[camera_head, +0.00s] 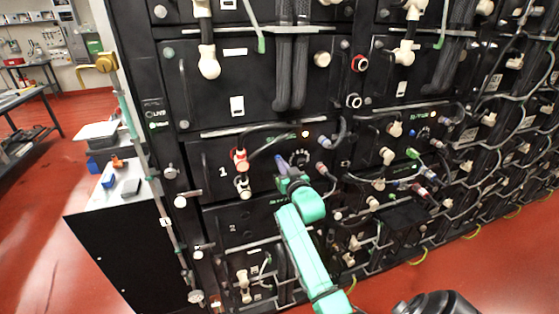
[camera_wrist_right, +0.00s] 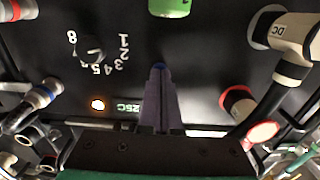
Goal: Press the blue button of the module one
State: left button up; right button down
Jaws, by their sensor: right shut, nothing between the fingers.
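Module one (camera_head: 222,188) is a black panel with a white "1", in the rack's left column. My right gripper (camera_head: 281,163) reaches up to its front from below, its fingers shut and empty. In the right wrist view, the shut fingers (camera_wrist_right: 158,82) point at the black panel. My left gripper is not in view.
A red-ringed connector (camera_wrist_right: 238,101) and cables are close on the right. A side cabinet (camera_head: 112,235) stands left of the rack.

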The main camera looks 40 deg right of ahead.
jog(key=p+v, duration=0.4)
jog(key=v, duration=0.3)
jog(key=shift+s, duration=0.25)
dwell(0.3)
jog(key=s+a+f+n+g+y+b, duration=0.1)
jog(key=s+a+f+g+y+b, duration=0.2)
jog(key=f, duration=1)
jog(key=s+a+f+n+g, duration=0.15)
jog(key=s+a+f, duration=0.35)
jog(key=f, duration=0.8)
jog(key=s+a+f+n+g+y+b, duration=0.1)
jog(key=s+a+f+g+y+b, duration=0.2)
jog(key=f, duration=1.1)
jog(key=s+a+f+n+g, duration=0.1)
jog(key=s+f+g, duration=0.1)
jog(key=s+f, duration=0.4)
jog(key=s+a+f+g+b, duration=0.1)
jog(key=s+f, duration=0.5)
jog(key=s, duration=0.8)
jog(key=s+a+f+n+g+b, duration=0.1)
jog(key=s+a+f+g, duration=0.2)
jog(key=s, duration=0.7)
notch_tip(320, 180, down, 3)
jog(key=shift+s+a+f+n+g, duration=0.25)
jog(key=shift+n+g, duration=0.1)
jog(key=shift+g, duration=0.9)
